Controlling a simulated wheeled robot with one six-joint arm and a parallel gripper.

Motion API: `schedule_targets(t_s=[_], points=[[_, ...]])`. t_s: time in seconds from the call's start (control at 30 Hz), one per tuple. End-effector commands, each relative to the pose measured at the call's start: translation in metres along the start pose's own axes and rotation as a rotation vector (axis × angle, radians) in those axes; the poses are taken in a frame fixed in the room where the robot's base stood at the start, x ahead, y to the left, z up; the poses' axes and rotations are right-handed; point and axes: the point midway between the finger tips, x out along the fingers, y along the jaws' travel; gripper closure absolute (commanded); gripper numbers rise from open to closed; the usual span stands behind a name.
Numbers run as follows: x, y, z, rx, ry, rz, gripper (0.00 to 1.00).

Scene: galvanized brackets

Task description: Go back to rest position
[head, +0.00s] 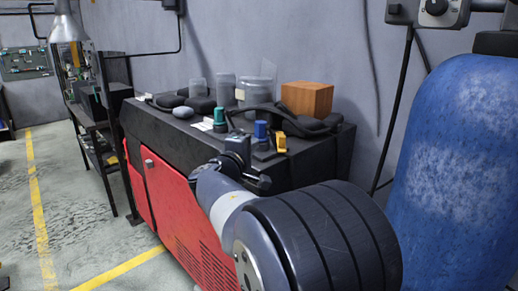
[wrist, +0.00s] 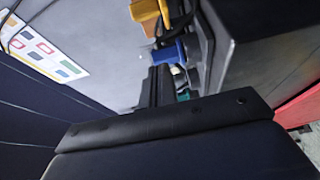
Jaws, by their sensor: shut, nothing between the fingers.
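My arm reaches from the lower right of the head view over the front edge of a black-topped cabinet (head: 170,127). My gripper (head: 238,145) is small and dark there, close to a blue piece (head: 261,130) and a green piece (head: 220,119). In the wrist view my gripper (wrist: 161,84) is shut and empty, its dark fingers pointing toward the blue piece (wrist: 170,52). Whether they touch is unclear. No bracket can be made out.
An orange-brown box (head: 306,98), clear jars (head: 255,91) and a black cable crowd the cabinet top. The cabinet's red front (head: 170,205) stands below. A large blue cylinder (head: 460,160) stands at right. A dark shelf rack (head: 100,150) is at left. Floor at far left is clear.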

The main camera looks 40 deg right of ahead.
Motion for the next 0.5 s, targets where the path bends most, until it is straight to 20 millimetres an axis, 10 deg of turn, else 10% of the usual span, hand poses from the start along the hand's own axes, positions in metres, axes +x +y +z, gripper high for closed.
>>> schedule_targets(t_s=[0.5], points=[[-0.083,0.000,0.010,0.001,0.002,0.001,1.00]])
